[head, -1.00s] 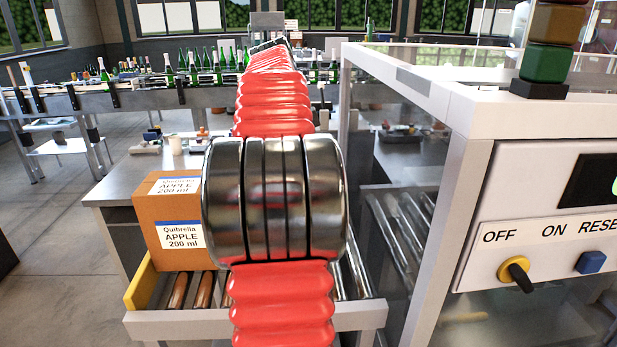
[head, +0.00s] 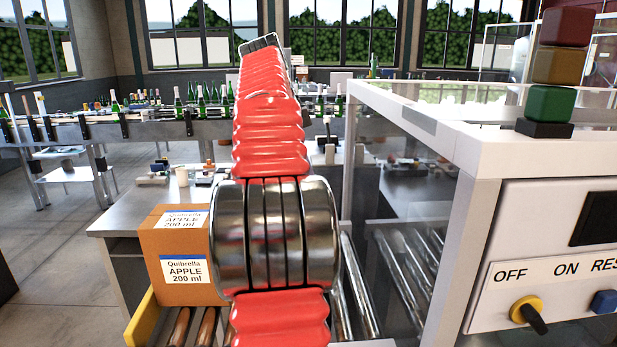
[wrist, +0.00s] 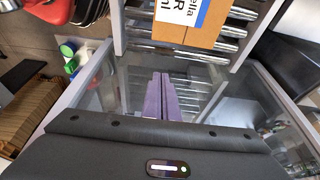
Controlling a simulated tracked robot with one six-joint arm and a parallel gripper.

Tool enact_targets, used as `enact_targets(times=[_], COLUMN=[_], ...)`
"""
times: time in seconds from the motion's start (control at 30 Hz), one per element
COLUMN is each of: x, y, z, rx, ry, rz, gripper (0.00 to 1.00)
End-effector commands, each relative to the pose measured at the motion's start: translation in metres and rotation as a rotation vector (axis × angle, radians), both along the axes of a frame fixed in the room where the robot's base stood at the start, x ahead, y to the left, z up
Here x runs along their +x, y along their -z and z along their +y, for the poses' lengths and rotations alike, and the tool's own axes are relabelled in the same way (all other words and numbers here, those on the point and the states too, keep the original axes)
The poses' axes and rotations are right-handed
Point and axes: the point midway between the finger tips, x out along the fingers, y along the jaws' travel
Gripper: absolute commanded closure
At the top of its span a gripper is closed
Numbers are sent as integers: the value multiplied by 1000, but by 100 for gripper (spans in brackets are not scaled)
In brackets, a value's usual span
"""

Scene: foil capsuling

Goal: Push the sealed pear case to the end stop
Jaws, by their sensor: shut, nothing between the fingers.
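In the wrist view, a brown cardboard case (wrist: 201,36) lies at the top edge on metal rollers, partly cut off. Its label reads only "ella", "R" and "ml", which fits pear. My gripper (wrist: 160,80) shows there as two purple fingers, shut together and empty. The fingers point toward the case, with a visible gap between in the picture. In the head view, the gripper and this case do not show; my red arm blocks the middle. I cannot pick out the end stop for sure.
A brown apple case (head: 176,285) stands at the roller conveyor's left side, by a yellow end piece (head: 142,322). A clear-walled machine housing (head: 410,200) with a control panel (head: 560,260) stands to the right. A grey table (head: 125,222) and bottle line lie behind.

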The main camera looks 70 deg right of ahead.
Motion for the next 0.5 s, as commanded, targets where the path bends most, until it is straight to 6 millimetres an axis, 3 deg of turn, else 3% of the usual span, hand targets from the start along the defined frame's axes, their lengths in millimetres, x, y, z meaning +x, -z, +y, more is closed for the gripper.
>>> enact_targets(times=[0.27,0.37,0.5], x=[14,32,63], y=[0,3,9], z=[14,33,74], rx=[5,14,25], ry=[-89,-211,-458], rz=[-6,-15,-30], gripper=[100,100,100])
